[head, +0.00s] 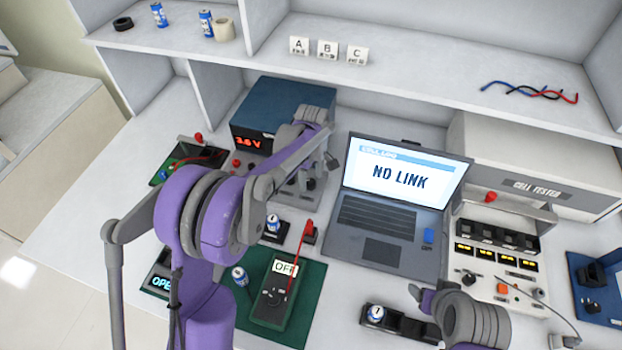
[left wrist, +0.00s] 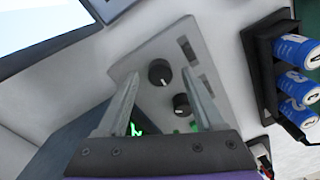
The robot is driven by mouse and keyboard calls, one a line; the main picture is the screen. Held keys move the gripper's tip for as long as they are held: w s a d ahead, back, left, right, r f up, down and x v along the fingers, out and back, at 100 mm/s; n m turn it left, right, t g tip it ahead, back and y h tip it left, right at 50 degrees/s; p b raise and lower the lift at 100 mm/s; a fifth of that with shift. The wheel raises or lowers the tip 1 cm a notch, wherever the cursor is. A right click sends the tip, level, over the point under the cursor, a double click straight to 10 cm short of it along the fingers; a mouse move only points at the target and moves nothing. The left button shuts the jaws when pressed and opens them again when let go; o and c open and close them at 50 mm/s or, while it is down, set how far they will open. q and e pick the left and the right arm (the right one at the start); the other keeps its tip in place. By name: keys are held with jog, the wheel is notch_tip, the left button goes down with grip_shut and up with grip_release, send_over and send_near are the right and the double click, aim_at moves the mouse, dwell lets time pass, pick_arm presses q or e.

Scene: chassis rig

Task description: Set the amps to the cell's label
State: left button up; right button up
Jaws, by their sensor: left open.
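In the left wrist view, two black knobs, one larger (left wrist: 160,72) and one smaller (left wrist: 181,104), lie between the open fingers, not gripped. Green digits show partly behind the left finger; I cannot read them. A blue cell (head: 273,224) stands in a black holder; the left wrist view shows several blue cells (left wrist: 298,84) in a black rack. Their labels are unreadable. My right gripper (head: 415,291) is small at lower right.
A laptop (head: 375,220) reading NO LINK stands right of the supply. A meter reading OFF (head: 275,295) lies on a green mat with another cell (head: 240,276) beside it. The cell tester (head: 500,260) is at right. Cards A, B and C (head: 328,49) stand on the shelf.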

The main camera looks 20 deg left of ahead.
pick_arm(q)
jog(key=shift+f, duration=0.45)
jog(key=shift+c, duration=0.2)
grip_shut()
